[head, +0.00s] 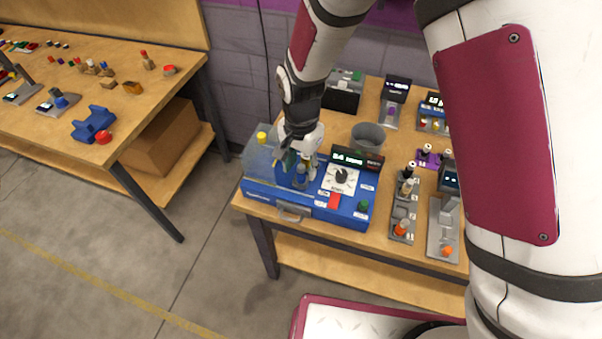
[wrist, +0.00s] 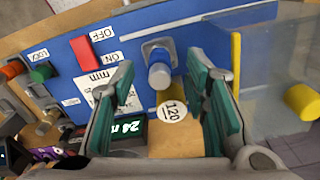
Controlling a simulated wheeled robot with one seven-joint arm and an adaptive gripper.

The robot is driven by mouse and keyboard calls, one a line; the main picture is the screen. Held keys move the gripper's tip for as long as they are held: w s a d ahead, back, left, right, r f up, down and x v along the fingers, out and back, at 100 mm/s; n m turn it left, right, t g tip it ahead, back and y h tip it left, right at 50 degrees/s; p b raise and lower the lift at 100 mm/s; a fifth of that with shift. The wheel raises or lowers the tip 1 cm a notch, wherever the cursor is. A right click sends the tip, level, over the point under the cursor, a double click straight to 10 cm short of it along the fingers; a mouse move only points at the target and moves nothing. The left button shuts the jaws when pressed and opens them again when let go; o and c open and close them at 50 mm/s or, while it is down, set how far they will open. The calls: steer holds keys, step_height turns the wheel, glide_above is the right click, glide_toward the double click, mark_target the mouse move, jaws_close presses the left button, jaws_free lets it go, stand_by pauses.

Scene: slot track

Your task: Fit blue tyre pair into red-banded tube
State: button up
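My gripper (head: 300,164) is over the left half of a blue machine (head: 262,191). In the wrist view its two teal fingers (wrist: 165,85) stand apart with a gap between them. A blue cylinder (wrist: 159,74) in a grey mount on the machine shows beyond the fingertips, apart from them. I cannot surely pick out a blue tyre pair or a red-banded tube in either view.
The machine has a red switch (head: 334,200), a dial (head: 342,177), a green knob (head: 364,206) and a clear cover (head: 259,155) at its left. A grey bin (head: 368,137) stands behind it. Fixtures (head: 402,218) crowd the right. Another table (head: 150,92) stands far left.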

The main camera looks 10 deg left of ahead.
jaws_close()
steer(key=shift+r, duration=0.1)
